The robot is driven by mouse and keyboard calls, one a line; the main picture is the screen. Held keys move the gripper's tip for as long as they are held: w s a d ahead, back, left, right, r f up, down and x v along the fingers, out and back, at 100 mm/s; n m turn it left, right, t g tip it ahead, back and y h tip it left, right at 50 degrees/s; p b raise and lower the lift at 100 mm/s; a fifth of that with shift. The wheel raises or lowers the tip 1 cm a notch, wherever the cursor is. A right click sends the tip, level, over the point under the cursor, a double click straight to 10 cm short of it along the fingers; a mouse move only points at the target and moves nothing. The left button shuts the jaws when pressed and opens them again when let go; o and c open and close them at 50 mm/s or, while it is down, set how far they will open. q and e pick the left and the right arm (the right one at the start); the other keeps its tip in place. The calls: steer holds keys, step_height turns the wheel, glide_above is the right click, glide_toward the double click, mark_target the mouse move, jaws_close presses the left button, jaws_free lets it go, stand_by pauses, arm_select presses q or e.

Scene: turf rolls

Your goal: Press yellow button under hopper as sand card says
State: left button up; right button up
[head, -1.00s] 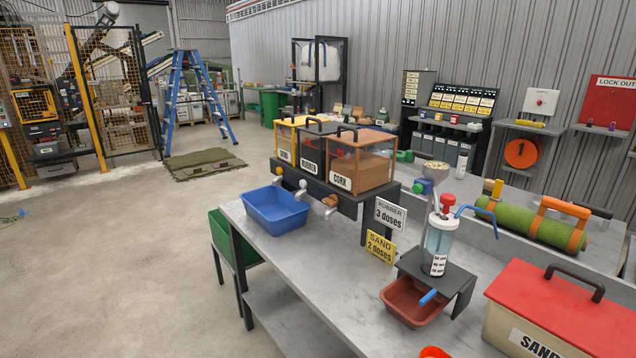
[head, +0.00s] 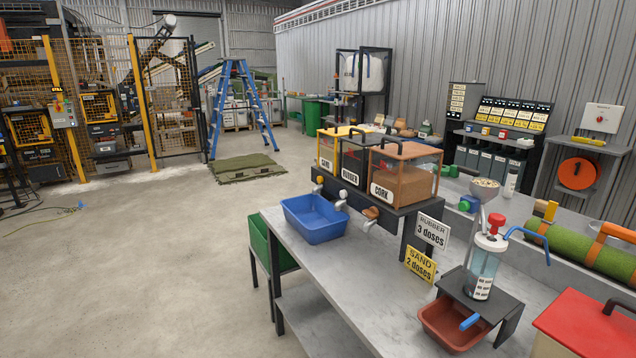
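Three hoppers stand in a row on a dark rack at the bench's far end: a yellow-lidded sand hopper (head: 327,150), a black-lidded rubber hopper (head: 355,158) and a brown cork hopper (head: 404,175). A yellow sand card (head: 421,264) reads "SAND 2 doses". A white card (head: 432,231) above it reads "RUBBER 3 doses". A blue tray (head: 314,219) sits below the hopper fronts. Neither gripper is in view.
A pump bottle (head: 485,265) stands on a dark stand above a red-brown tray (head: 450,322) on the grey bench (head: 350,290). A red-lidded box (head: 590,325) is at the lower right, a green bin (head: 270,243) at the bench's left. Open floor lies left.

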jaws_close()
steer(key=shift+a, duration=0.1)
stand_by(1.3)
